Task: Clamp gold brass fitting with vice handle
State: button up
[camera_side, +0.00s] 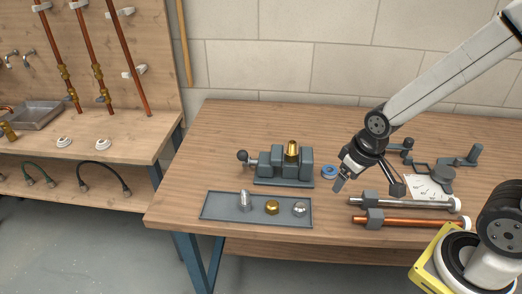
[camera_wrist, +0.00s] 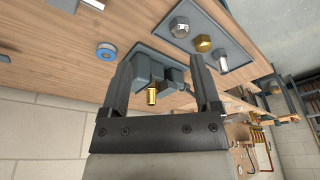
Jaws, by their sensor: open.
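The gold brass fitting (camera_side: 292,150) stands upright between the jaws of the grey vice (camera_side: 270,167) on the wooden bench. In the wrist view the fitting (camera_wrist: 152,96) shows between my two fingers, beyond them. The vice handle (camera_side: 242,157), with a dark round knob, sticks out at the vice's left side. In the wrist view the handle is mostly hidden behind a finger. My gripper (camera_side: 340,185) is open and empty, in the air to the right of the vice. In the wrist view my gripper (camera_wrist: 165,85) has its fingers wide apart.
A grey tray (camera_side: 222,212) in front of the vice holds a threaded silver fitting (camera_side: 245,201), a brass nut (camera_side: 272,208) and a silver nut (camera_side: 299,209). A blue tape roll (camera_side: 329,171) lies right of the vice. Pipes (camera_side: 405,221) lie at right.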

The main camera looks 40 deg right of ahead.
jog(key=w+a+r+m+g, duration=0.1)
jog(key=w+a+m, duration=0.1)
jog(key=w, duration=0.6)
jog(key=w+a+r+m, duration=0.2)
jog(key=w+m, duration=0.1)
jog(key=w, duration=0.5)
jog(key=m+g, duration=0.2)
jog(key=m, duration=0.2)
send_over(242, 151)
jog(key=shift+r, duration=0.15)
jog(key=shift+f, duration=3.95)
jog(key=shift+c, duration=0.3)
grip_shut()
